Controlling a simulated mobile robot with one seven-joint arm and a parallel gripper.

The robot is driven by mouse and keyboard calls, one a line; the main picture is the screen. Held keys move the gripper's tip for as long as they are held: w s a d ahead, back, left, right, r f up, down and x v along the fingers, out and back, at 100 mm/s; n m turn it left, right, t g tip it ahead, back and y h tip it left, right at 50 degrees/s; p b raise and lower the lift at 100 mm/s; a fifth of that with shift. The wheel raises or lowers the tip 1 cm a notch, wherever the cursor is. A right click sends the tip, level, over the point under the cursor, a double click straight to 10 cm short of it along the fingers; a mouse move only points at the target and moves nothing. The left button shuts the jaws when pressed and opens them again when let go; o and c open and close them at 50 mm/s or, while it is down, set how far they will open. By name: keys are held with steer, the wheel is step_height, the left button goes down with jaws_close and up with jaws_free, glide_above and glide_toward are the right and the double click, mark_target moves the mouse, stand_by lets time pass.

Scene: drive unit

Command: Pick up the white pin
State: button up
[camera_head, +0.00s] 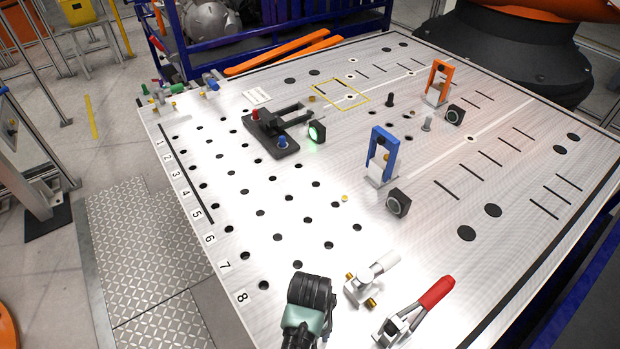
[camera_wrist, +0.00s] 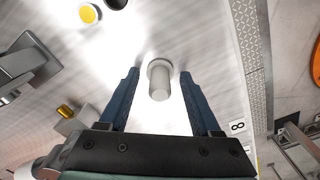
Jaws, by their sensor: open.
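The white pin (camera_wrist: 160,82) shows in the wrist view as a pale cylinder with a wider collar, standing on the metal table plate. My gripper (camera_wrist: 160,75) is open, with one blue finger to the left of the pin and one to the right. There is a visible gap between the pin and each finger. In the head view the dark end of my arm is at the bottom near the label 8, and it hides the fingers and the pin.
A white-handled clamp (camera_head: 370,280) and a red-handled clamp (camera_head: 415,312) stand close to the right of my arm. Blue (camera_head: 382,155) and orange (camera_head: 439,82) frames stand farther back. The perforated plate left of centre is mostly clear.

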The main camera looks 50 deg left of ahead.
steer(key=shift+f, duration=0.1)
steer(key=shift+c, duration=0.2)
jaws_close()
